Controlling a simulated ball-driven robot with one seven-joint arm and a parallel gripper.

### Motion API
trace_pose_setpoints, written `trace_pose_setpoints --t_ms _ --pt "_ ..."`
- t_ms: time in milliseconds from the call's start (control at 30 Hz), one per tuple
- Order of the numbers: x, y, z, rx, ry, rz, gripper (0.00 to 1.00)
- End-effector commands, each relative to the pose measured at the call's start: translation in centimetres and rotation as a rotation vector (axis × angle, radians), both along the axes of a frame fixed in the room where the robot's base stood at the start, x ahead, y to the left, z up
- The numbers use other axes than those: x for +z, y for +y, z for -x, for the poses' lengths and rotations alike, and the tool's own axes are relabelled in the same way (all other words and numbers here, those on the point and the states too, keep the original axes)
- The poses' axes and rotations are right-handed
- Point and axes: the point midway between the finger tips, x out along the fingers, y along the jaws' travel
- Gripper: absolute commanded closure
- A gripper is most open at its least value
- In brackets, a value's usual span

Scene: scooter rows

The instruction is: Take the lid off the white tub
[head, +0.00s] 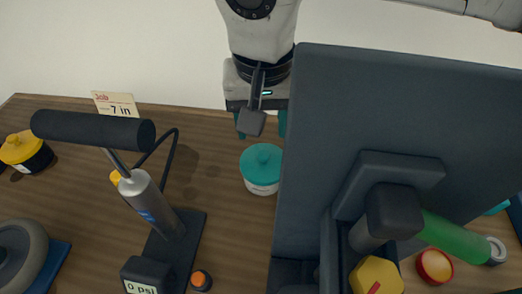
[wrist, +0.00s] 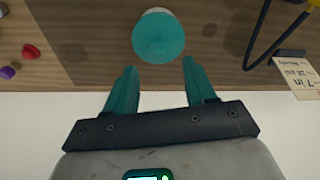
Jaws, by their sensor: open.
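The white tub (head: 262,189) stands upright on the wooden surface near the middle of the head view, with its round teal lid (head: 262,162) on top. In the wrist view the lid (wrist: 158,38) shows at the top centre, with a small pale strip of the tub (wrist: 157,10) beyond it. My gripper (head: 262,123) is open and empty, between the tub and the back edge. In the wrist view its teal fingers (wrist: 159,68) are spread apart, with the lid beyond their tips and no contact visible. The dark panel hides the surface just right of the tub.
A large dark panel (head: 390,115) rises close to the tub's right. A floor pump (head: 150,205) with a black handle stands left, near a "7 in" card (head: 116,105). A yellow-lidded black tub (head: 30,157) is far left. A green bottle (head: 452,237) lies right. Surface between pump and tub is clear.

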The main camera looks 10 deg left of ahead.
Motion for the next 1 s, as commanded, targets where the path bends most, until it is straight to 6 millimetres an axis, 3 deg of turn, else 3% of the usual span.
trace_pose_setpoints --t_ms 200,700,1000 --pt "-3.3 0.1 -0.4 -0.001 0.003 -0.002 0.45" --pt "-8.6 -0.1 -2.0 -0.003 0.002 -0.003 0.45" --pt "-9.1 -0.1 -2.0 -0.002 0.000 -0.002 0.45"
